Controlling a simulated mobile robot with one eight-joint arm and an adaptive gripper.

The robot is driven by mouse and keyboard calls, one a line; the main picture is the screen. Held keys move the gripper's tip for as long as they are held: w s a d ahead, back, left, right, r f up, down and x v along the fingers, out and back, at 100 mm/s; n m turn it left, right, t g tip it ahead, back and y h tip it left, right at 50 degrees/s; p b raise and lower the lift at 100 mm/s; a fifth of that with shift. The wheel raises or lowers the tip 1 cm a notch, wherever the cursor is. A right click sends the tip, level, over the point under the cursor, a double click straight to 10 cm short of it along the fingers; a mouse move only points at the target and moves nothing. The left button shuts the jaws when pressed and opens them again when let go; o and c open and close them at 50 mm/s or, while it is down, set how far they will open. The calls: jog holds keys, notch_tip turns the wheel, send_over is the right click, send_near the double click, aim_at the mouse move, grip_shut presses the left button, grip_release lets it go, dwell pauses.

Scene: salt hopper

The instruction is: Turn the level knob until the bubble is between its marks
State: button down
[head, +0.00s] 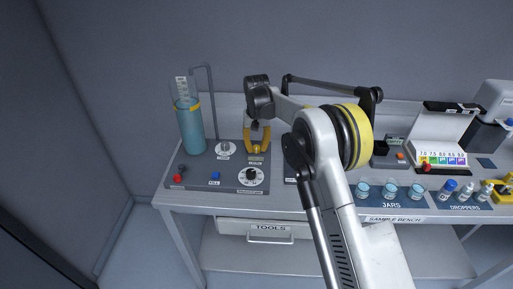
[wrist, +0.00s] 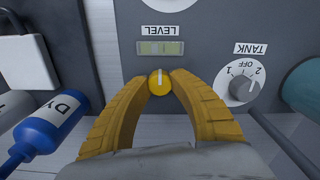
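The round yellow level knob (wrist: 160,83) has a pale pointer line, straight up and down in the wrist view. My gripper (wrist: 161,80) has its yellow fingertips at both sides of the knob, seemingly touching it. In the head view my gripper (head: 257,149) points down at the grey panel and hides the knob. The level vial (wrist: 160,47) is a small greenish window with dark marks, next to the LEVEL label, which reads upside down. The bubble is too faint to place against the marks.
The tank knob (wrist: 241,87), marked OFF, 1 and 2, is to the right in the wrist view. A blue DYE bottle (wrist: 50,125) lies near the left finger. The blue cylinder (head: 190,126), jars (head: 389,190) and droppers (head: 466,191) stand on the bench.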

aim_at(257, 147)
jog(key=shift+m, duration=1.3)
jog(key=c, duration=1.1)
grip_release()
notch_tip(257, 147, up, 12)
